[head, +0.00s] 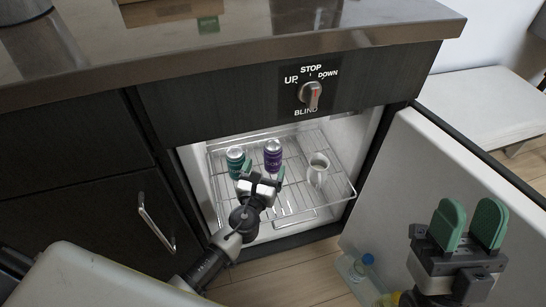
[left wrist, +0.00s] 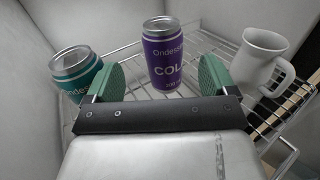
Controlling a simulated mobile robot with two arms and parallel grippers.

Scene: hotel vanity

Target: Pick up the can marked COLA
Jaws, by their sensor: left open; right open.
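The purple can (head: 272,152) stands upright on the wire shelf inside the open cabinet fridge. In the left wrist view the purple can (left wrist: 162,58) shows the letters "COL" and the rest of its word is turned out of sight. My left gripper (head: 263,172) is open and reaches into the fridge just in front of this can. In the left wrist view the can appears between and beyond the green fingertips of this gripper (left wrist: 162,78), and I cannot tell whether they touch it. My right gripper (head: 467,223) is open and empty, outside the fridge by the open door.
A teal can (head: 235,158) stands left of the purple can, close to my left finger. A white mug (head: 318,170) stands to the right on the wire shelf (head: 335,185). The open door (head: 430,170) is at the right. A knob (head: 312,92) sits above the opening.

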